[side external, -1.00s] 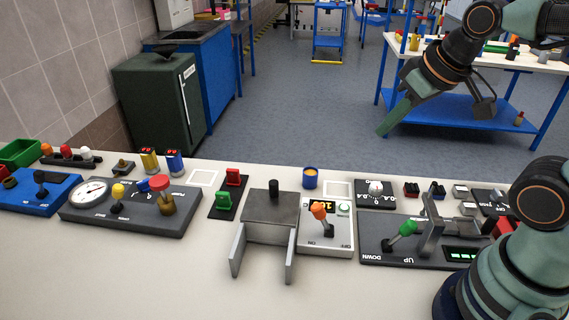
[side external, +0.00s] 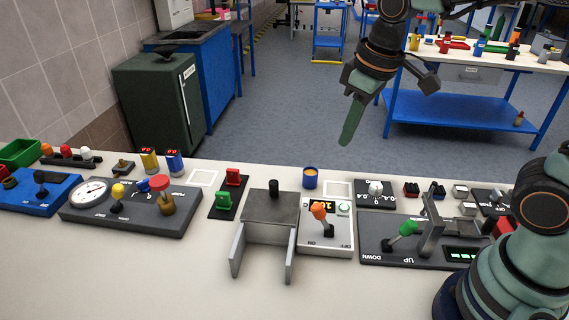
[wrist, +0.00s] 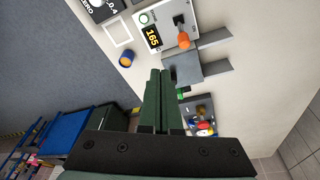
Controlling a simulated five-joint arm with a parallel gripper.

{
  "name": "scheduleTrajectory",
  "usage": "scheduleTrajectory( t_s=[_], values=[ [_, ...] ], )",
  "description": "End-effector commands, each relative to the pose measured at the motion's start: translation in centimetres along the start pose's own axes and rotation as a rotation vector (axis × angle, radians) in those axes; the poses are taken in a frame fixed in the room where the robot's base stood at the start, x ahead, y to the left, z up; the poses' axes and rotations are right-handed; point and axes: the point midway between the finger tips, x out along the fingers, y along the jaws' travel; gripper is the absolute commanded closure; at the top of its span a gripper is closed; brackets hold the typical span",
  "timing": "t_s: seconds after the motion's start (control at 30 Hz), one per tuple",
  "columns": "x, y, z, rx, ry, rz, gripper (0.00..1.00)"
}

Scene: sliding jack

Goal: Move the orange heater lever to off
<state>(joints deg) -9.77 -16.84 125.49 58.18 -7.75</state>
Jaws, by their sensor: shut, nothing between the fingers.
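The orange heater lever (side external: 319,211) stands on a white panel (side external: 341,236) with a small display and a pale green button. Its knob leans left and away from its black base, toward the side with the ON label; the OFF label is at the right. In the wrist view the orange knob (wrist: 184,41) shows near the top, beside the display (wrist: 152,37), which seems to read 165. My gripper (side external: 346,142) is shut and empty. It hangs in the air above and beyond the panel, apart from the lever. Its closed fingers (wrist: 160,75) point toward the grey block in the wrist view.
A grey block (side external: 270,209) with a black knob and two prongs stands just left of the heater panel. A blue cup (side external: 310,179) stands behind it. A panel with a green lever (side external: 405,230) lies to the right. The table front (side external: 190,285) is clear.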

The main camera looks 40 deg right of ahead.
Motion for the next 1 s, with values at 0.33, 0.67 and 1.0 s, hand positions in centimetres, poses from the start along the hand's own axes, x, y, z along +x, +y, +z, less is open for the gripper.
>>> scheduleTrajectory(
  t_s=[0.33,0.67,1.0],
  values=[
    [5.2,-5.2,-3.4,-0.269,-0.227,-0.062,1.00],
    [7.4,-6.5,-3.6,-0.333,-0.279,-0.076,1.00],
    [12.7,-6.2,-2.0,-0.330,-0.280,-0.076,1.00]
  ],
)
